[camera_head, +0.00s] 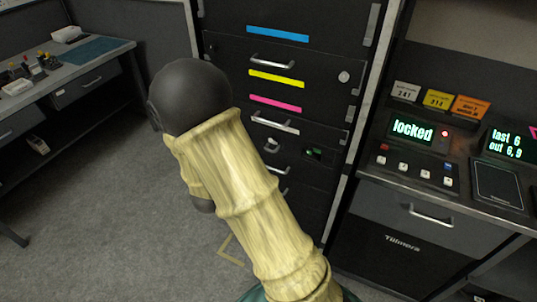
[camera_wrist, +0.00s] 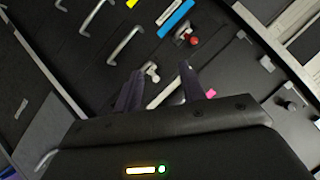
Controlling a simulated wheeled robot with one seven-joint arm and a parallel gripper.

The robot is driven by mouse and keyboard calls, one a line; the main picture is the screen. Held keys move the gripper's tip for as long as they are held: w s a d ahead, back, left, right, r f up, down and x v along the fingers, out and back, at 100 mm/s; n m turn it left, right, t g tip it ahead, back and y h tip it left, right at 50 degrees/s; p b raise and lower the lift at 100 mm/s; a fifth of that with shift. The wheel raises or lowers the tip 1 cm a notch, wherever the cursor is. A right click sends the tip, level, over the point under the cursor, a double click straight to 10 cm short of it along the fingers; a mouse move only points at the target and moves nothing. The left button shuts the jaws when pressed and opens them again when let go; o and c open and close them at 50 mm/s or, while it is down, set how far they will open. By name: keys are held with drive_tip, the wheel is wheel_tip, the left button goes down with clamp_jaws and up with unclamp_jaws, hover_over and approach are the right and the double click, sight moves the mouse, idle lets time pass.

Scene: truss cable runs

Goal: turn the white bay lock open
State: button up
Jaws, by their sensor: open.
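In the head view the dark rack has a white strip (camera_head: 275,123) below blue, yellow and magenta ones. Beneath the white strip a small pale lock (camera_head: 271,146) stands out from the front. In the wrist view a pale lock knob (camera_wrist: 152,71) lies just beyond and between the fingertips, with a white strip (camera_wrist: 163,93) beside it. My gripper (camera_wrist: 163,75) is open with nothing between its fingers. It appears apart from the knob, though the exact gap is hard to tell. My arm hides the gripper in the head view.
A console display (camera_head: 412,130) at the right reads "locked" beside a red lamp (camera_head: 445,133). A red knob (camera_wrist: 193,40) and bar handles (camera_wrist: 124,46) project from the rack. A workbench (camera_head: 75,75) stands at the left. The carpet between is clear.

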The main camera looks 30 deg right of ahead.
sight(271, 140)
drive_tip(key=f+m+h+b, duration=0.1)
drive_tip(key=h, duration=0.1)
drive_tip(key=s+d+f+m+h+b, duration=0.1)
drive_tip(key=m+h, duration=0.1)
drive_tip(key=h, duration=0.1)
drive_tip(key=s+d+f+m+h+b, duration=0.1)
drive_tip(key=h+b, duration=0.1)
drive_tip(key=shift+s+d+f+m+t, duration=0.1)
drive_tip(key=shift+s+f+m+t, duration=0.05)
drive_tip(key=shift+m+t, duration=0.2)
drive_tip(key=x, duration=0.5)
drive_tip(key=p+x, duration=0.1)
drive_tip(key=x, duration=1.1)
drive_tip(key=shift+d+r, duration=0.25)
drive_tip(key=shift+d, duration=0.05)
drive_tip(key=shift+a, duration=0.1)
clamp_jaws()
